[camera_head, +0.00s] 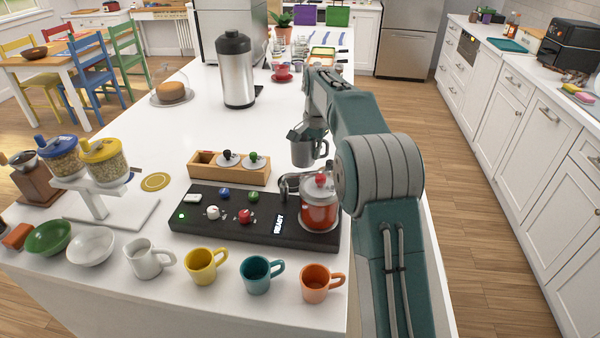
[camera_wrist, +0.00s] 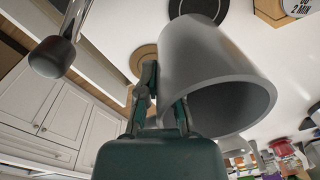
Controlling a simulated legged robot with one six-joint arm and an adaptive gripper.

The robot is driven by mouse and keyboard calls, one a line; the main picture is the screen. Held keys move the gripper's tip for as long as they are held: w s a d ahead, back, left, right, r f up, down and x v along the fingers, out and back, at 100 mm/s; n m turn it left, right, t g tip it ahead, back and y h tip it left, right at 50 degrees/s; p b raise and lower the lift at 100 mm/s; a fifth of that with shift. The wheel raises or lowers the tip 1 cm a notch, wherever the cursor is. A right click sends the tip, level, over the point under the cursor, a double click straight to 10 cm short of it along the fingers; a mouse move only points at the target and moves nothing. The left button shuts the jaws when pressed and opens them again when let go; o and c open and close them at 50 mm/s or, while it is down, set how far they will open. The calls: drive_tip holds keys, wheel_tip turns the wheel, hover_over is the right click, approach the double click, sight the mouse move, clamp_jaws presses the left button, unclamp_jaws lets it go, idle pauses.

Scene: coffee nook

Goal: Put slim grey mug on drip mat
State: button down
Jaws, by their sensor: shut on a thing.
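The slim grey mug (camera_head: 309,153) is held upright in the air above the white counter, behind the black panel. My gripper (camera_head: 306,132) is shut on it near its rim. In the wrist view the mug (camera_wrist: 215,75) fills the upper middle, with my fingers (camera_wrist: 165,105) against its side and its open mouth showing. A black round disc (camera_wrist: 197,8) lies on the white surface beyond the mug, partly hidden by it. A tan round piece (camera_wrist: 143,56) lies beside it. I cannot tell for certain which is the drip mat.
A black panel (camera_head: 217,229) with knobs and a red-filled jar (camera_head: 319,209) stand in front of the mug. A wooden box (camera_head: 228,171) is to the left, a steel flask (camera_head: 236,75) farther back. Several coloured mugs line the front. The counter left of the flask is mostly clear.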

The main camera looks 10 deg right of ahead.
sight(305, 159)
drive_tip(key=a+f, duration=0.1)
drive_tip(key=w+a+f, duration=0.1)
drive_tip(key=f, duration=0.1)
drive_tip(key=shift+w+a+f, duration=0.15)
drive_tip(key=shift+w+f, duration=0.15)
drive_tip(key=shift+f, duration=0.45)
wheel_tip(305, 159, down, 3)
drive_tip(key=shift+a+r, duration=0.15)
drive_tip(key=shift+r, duration=0.05)
drive_tip(key=shift+w+a+f, duration=0.1)
drive_tip(key=shift+f, duration=0.2)
drive_tip(key=shift+a, duration=0.2)
drive_tip(key=c, duration=0.8)
unclamp_jaws()
drive_tip(key=shift+d, duration=0.2)
